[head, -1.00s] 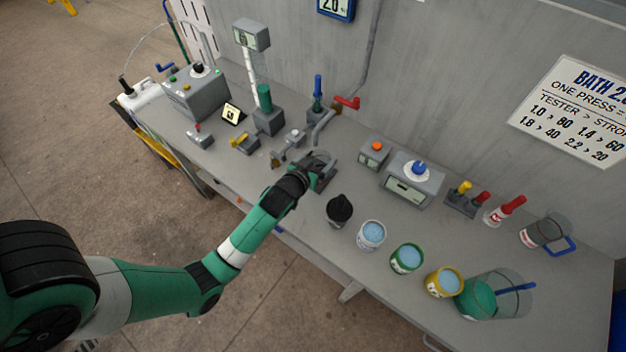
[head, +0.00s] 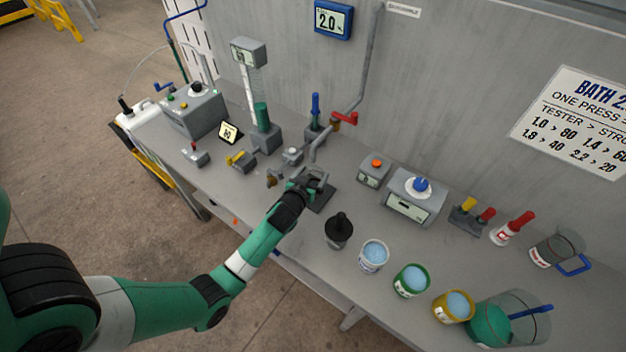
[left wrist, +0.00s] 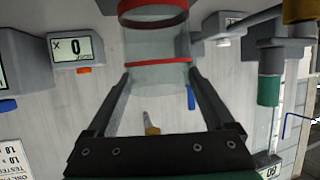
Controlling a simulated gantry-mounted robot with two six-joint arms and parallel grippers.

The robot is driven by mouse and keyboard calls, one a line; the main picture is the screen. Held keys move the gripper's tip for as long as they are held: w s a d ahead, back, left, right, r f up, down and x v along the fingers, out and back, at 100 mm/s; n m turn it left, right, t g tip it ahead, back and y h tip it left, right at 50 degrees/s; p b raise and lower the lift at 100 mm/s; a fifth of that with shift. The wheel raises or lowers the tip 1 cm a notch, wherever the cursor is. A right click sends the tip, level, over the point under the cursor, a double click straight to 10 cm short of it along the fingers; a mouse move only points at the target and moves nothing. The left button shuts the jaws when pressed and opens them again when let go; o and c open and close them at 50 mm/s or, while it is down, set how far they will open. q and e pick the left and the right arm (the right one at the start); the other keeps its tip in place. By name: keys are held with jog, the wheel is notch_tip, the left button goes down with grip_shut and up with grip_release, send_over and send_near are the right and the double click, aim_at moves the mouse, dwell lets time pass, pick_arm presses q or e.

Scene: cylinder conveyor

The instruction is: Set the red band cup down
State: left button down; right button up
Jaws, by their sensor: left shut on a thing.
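My left gripper (head: 314,182) is over the middle of the bench, beside a dark flat plate (head: 321,198). In the left wrist view its two fingers (left wrist: 160,88) are closed on the sides of a clear cup with a red band (left wrist: 152,22). The band shows near the top of that picture. In the head view the cup is mostly hidden by the gripper, so I cannot tell whether its base touches anything. My right gripper is not in view.
A black-topped pot (head: 339,230) and white (head: 374,257), green (head: 411,281) and yellow (head: 454,306) cups line the bench front. A grey box with an orange button (head: 375,168) and a scale (head: 414,196) stand right of the gripper. A red-handled tap (head: 345,118) stands behind.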

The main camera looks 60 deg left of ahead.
pick_arm(q)
jog(key=shift+f, duration=0.75)
jog(key=shift+r, duration=0.1)
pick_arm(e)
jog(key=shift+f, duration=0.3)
pick_arm(q)
jog(key=shift+f, duration=0.2)
grip_release()
jog(key=shift+r, duration=0.1)
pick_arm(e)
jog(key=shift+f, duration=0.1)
pick_arm(q)
jog(key=shift+r, duration=0.1)
